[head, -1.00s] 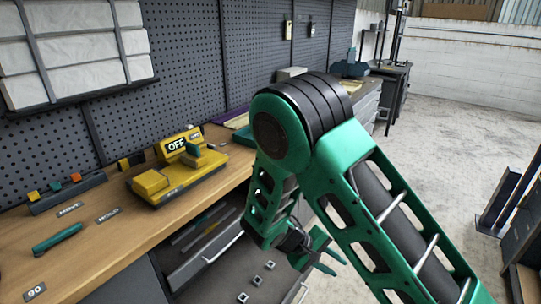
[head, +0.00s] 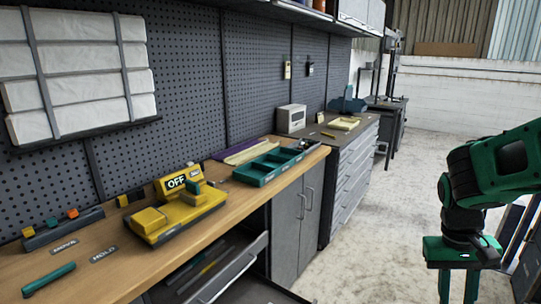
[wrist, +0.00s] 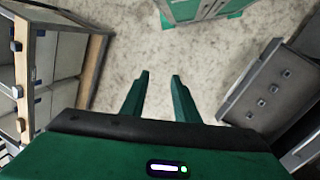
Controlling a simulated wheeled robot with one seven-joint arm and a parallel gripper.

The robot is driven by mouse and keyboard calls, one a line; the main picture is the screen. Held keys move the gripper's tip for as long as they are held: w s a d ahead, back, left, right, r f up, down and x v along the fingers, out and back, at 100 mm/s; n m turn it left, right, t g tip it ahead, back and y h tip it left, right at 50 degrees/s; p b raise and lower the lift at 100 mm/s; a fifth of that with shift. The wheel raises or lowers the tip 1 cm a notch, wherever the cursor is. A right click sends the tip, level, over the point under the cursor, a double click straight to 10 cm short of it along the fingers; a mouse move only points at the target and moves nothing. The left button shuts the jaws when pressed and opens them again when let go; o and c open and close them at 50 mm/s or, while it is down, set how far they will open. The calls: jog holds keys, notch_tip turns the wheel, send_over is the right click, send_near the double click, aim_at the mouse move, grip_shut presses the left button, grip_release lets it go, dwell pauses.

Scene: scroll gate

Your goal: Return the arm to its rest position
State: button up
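My gripper (head: 458,288) hangs pointing down at the right side of the head view, over the open floor and well clear of the workbench. Its two green fingers are apart with nothing between them. In the wrist view my gripper (wrist: 159,78) also shows spread fingers, with bare concrete floor between and beyond them. My green and black arm comes in from the right edge of the head view, bent at a dark joint above the gripper.
The wooden workbench (head: 105,262) runs along the left, holding a yellow device (head: 178,215) marked OFF and a green tray (head: 262,172). An open drawer (head: 226,272) juts out below. In the wrist view a shelf unit (wrist: 93,70) stands left. Floor between is clear.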

jog(key=s+d+r+m+t+y, duration=0.1)
jog(key=s+r, duration=0.3)
jog(key=s, duration=0.7)
jog(key=shift+s+d+r+m+t+y, duration=0.15)
jog(key=shift+s+d+m+t+y, duration=0.2)
jog(key=shift+m+y, duration=0.4)
jog(key=shift+w, duration=0.25)
jog(key=shift+w+f+h, duration=0.25)
jog(key=shift+w, duration=0.25)
